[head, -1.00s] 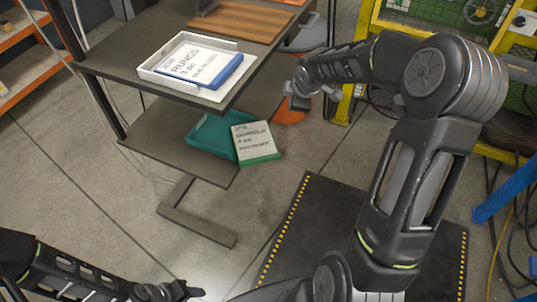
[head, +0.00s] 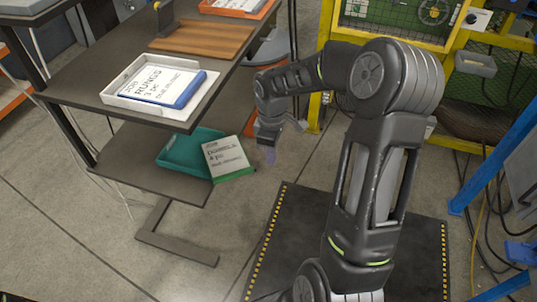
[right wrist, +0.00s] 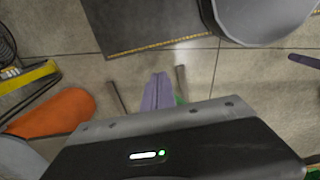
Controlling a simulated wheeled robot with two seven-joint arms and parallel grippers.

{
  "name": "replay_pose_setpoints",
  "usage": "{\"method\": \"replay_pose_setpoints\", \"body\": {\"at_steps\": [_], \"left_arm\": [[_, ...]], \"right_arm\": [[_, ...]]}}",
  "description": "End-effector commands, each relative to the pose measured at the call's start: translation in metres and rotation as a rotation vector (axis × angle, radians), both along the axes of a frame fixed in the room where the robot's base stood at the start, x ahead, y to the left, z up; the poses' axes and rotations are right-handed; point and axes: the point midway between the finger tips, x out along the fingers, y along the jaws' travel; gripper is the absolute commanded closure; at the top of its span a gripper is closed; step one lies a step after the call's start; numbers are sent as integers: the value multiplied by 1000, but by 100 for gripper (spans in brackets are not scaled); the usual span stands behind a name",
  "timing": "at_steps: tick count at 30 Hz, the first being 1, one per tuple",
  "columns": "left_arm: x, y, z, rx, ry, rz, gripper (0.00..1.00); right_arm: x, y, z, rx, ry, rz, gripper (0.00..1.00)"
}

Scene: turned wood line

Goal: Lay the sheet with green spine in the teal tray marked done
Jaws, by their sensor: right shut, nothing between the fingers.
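The sheet with green spine (head: 226,154) is a pale printed card with a green edge toward me. It lies slanted across the right part of the teal tray (head: 178,157), on the lower shelf, and its right end reaches past the shelf edge. Any marking on the tray is hidden or too small to read. My right gripper (head: 270,156) is just right of the sheet, pointing down, apart from it in the head view. Its purple fingers (right wrist: 158,92) are closed together and empty. A green sliver shows beside them in the right wrist view. My left gripper is out of view.
A white tray (head: 117,99) with a blue-edged sheet (head: 168,84) stands on the upper shelf (head: 75,85), above the teal tray. A wooden board (head: 203,38) lies behind it. A yellow frame (head: 325,60) stands at the back. The dark floor mat (head: 275,240) is clear beside the shelves.

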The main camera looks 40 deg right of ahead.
Motion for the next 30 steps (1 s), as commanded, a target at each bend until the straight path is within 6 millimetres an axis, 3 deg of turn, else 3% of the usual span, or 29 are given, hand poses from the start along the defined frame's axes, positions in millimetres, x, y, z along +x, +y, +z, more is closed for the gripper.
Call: {"method": "replay_pose_setpoints", "body": {"at_steps": [12,19,30], "left_arm": [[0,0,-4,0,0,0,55],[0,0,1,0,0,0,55],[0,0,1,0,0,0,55]], "right_arm": [[-1,1,-82,3,4,1,100],[27,19,-79,1,0,3,100],[33,23,-79,0,0,-1,100]]}}
